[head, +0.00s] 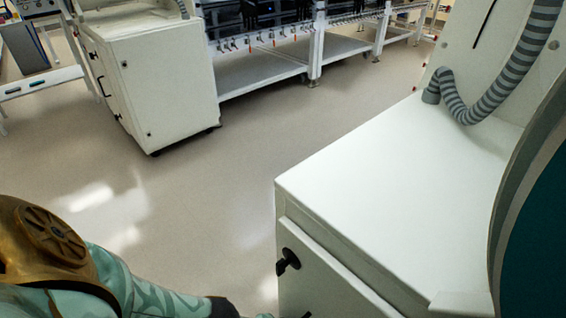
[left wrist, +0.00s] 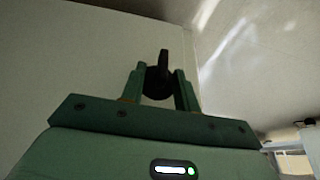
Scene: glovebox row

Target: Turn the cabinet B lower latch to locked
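A black latch (left wrist: 158,78) with a round base and a narrow upright lever is on a pale cabinet face in the left wrist view. My left gripper (left wrist: 161,84) has its two green fingers apart, one on each side of the latch, with room beside the lever. Contact cannot be told. In the head view a black latch (head: 288,262) shows on the front of the white cabinet (head: 400,180) at right. A small dark piece is cut off at the bottom edge below it. No cabinet label is readable. My left forearm enters at bottom left; its fingertips are out of frame. My right gripper is not in view.
A ribbed grey hose (head: 515,65) hangs above the white cabinet top. Another white cabinet (head: 155,80) stands at the back left, beside a long rack (head: 262,75). The floor (head: 200,190) between the cabinets is clear.

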